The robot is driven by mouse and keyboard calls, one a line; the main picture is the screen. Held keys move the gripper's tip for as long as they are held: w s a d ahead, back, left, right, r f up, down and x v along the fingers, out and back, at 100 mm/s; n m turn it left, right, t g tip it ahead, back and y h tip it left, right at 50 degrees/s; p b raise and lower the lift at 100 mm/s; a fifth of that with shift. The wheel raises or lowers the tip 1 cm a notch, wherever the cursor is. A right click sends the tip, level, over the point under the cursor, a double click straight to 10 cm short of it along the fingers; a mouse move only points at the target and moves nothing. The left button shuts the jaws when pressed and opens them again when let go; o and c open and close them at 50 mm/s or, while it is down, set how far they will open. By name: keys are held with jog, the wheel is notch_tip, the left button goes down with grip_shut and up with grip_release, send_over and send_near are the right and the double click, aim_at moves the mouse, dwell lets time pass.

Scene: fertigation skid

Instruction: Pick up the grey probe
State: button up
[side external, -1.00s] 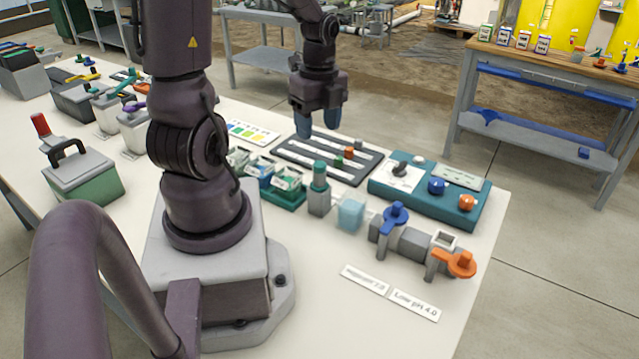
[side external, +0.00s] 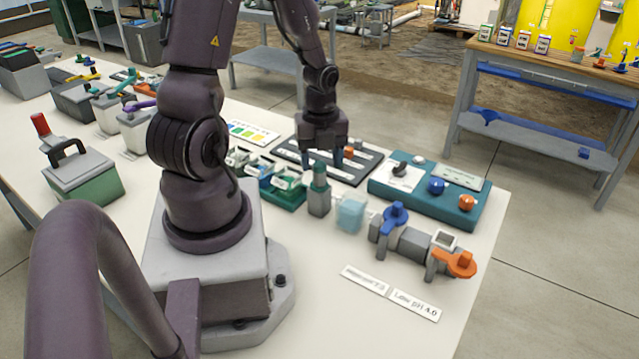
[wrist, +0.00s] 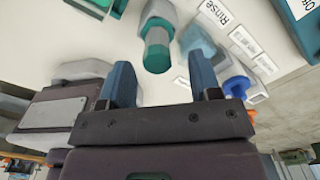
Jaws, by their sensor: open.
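A grey upright piece with a teal top (side external: 318,200) stands on the white table and best fits the grey probe, though I cannot be sure. In the wrist view this grey, teal-topped piece (wrist: 157,48) lies ahead of the gap between my fingertips. A small grey part (side external: 359,144) also shows on the rack, beside an orange one.
A light blue cup (side external: 351,212) and a blue-handled valve (side external: 393,222) stand to the right. A green tray (side external: 287,198) stands to the left. A teal control box (side external: 420,205) is at the back right.

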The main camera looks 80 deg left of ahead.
aim_at(319, 184)
jog(key=shift+s+a+f, duration=0.1)
jog(key=shift+f, duration=1.05)
jog(key=shift+s+a+f, duration=0.1)
jog(key=shift+f, duration=1.05)
jog(key=c, duration=0.8)
jog(key=shift+w, duration=0.1)
jog(key=shift+c, duration=0.2)
jog(key=shift+r, duration=0.1)
